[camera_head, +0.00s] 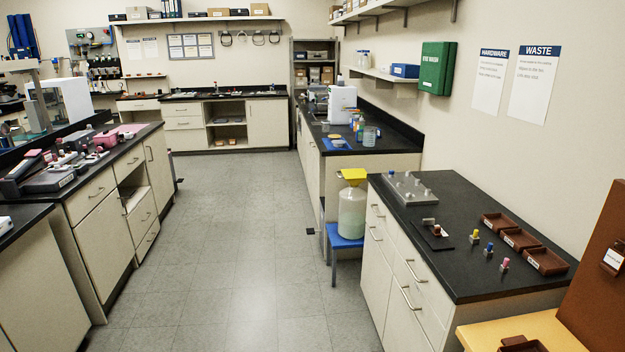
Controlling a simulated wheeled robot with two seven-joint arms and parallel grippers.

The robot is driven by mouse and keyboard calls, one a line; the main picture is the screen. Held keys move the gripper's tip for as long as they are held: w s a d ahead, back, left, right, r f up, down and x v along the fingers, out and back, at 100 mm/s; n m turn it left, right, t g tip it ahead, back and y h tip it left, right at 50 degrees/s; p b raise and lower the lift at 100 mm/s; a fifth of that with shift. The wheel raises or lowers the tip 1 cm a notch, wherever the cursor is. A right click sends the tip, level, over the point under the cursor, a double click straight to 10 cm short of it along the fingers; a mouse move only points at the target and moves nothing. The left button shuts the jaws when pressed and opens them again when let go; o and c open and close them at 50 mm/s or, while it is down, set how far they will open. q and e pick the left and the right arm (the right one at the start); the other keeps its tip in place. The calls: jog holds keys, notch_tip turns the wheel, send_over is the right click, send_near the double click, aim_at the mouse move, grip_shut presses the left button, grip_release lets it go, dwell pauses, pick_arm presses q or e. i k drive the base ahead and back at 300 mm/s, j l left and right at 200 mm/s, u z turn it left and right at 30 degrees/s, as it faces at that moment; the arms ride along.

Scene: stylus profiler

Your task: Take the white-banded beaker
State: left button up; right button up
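A clear, bluish beaker-like vessel (370,136) stands on the far right black counter (352,150), near its front end. It is small in the picture, and I cannot tell whether it carries a white band. Small coloured bottles (357,124) stand just left of and behind it. No other vessel can be made out clearly as a white-banded beaker. Neither of my grippers is in view.
A large carboy with a yellow funnel (352,222) stands on a blue stool (344,240) beside the counters. The near right bench (460,215) holds brown trays (519,240) and small coloured parts. The grey floor aisle (225,220) is clear.

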aim_at(326, 124)
jog(key=i+u, duration=0.2)
jog(key=i, duration=2.3)
jog(key=i+j+z, duration=0.1)
jog(key=i, duration=0.7)
jog(key=i+j+z, duration=0.1)
jog(key=i+z, duration=0.2)
jog(key=i, duration=0.2)
jog(key=i+j+z, duration=0.3)
jog(key=i, duration=0.15)
jog(key=i+j+z, duration=0.25)
jog(key=i, duration=0.2)
